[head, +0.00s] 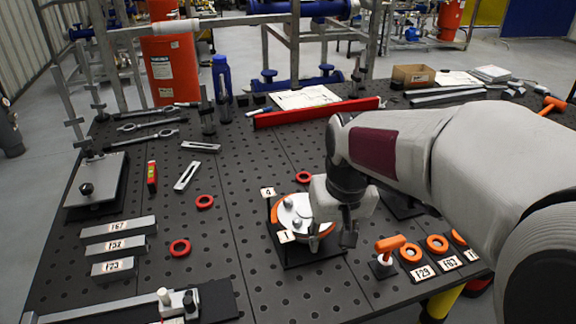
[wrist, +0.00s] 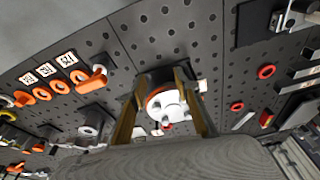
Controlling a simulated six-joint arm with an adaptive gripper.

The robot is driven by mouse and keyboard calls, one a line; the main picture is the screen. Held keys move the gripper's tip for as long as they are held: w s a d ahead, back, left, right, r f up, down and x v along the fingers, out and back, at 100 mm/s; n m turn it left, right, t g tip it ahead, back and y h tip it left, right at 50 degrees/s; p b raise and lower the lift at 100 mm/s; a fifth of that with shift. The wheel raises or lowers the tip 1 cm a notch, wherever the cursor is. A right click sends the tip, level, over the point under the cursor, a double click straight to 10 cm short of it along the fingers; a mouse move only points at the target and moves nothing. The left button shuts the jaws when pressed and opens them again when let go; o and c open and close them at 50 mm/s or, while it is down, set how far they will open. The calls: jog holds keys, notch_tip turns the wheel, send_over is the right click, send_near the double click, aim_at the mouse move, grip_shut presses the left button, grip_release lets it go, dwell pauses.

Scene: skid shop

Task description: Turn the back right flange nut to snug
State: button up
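The flange (head: 303,231) is a round white-topped disc with an orange edge, on a dark square base with number tags 4 and 1 at its left corners. Pale nuts (head: 288,202) stand on its left side. The back right nut cannot be made out in the head view, where my gripper (head: 342,226) covers the flange's right side. In the wrist view, my gripper (wrist: 165,92) has its two fingers spread apart, with the flange (wrist: 157,101) and its pale nuts showing between them. I cannot tell whether a finger touches a nut.
An orange-handled tool (head: 390,243) and orange rings (head: 437,244) with tags lie right of the flange. Red rings (head: 205,201) lie to the left and behind. Tagged grey bars (head: 118,245) lie at far left. A long red bar (head: 318,112) crosses the back. The perforated table is clear front-centre.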

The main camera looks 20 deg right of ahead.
jog(key=shift+t, duration=0.3)
jog(key=w+d, duration=0.1)
jog(key=w, duration=0.2)
jog(key=w+d, duration=0.1)
jog(key=w, duration=0.3)
jog(key=w+d, duration=0.2)
jog(key=w, duration=0.1)
jog(key=shift+w+f, duration=0.1)
jog(key=shift+w, duration=0.1)
jog(key=w+r+n+t, duration=0.1)
jog(key=w+r, duration=0.2)
jog(key=w, duration=0.2)
jog(key=shift+w+d, duration=0.2)
jog(key=shift+d, duration=0.2)
jog(key=shift+x, duration=3.9)
jog(key=shift+r, duration=0.1)
grip_shut()
